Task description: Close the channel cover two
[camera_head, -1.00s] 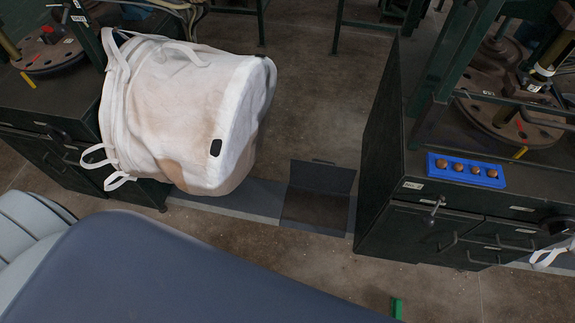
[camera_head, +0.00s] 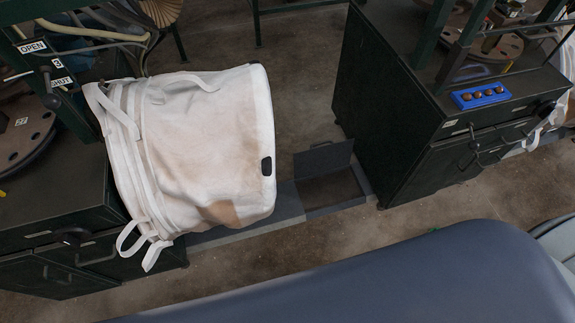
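The channel cover (camera_head: 322,160) is a dark grey hinged flap on the floor between two dark green cabinets. It stands raised at the back of an open channel section (camera_head: 332,188), whose brown inside shows. The white bulk bag (camera_head: 203,150) hangs just left of it and hides the channel's left part from above. I cannot tell from this view whether it is cover two. Neither of my grippers shows in the head view.
A green cabinet (camera_head: 395,120) stands right of the opening, with a blue tray (camera_head: 481,96) of brown knobs on top. Another cabinet (camera_head: 60,200) stands left. A flat grey channel strip (camera_head: 235,230) runs along the floor. Bare floor (camera_head: 300,250) lies in front.

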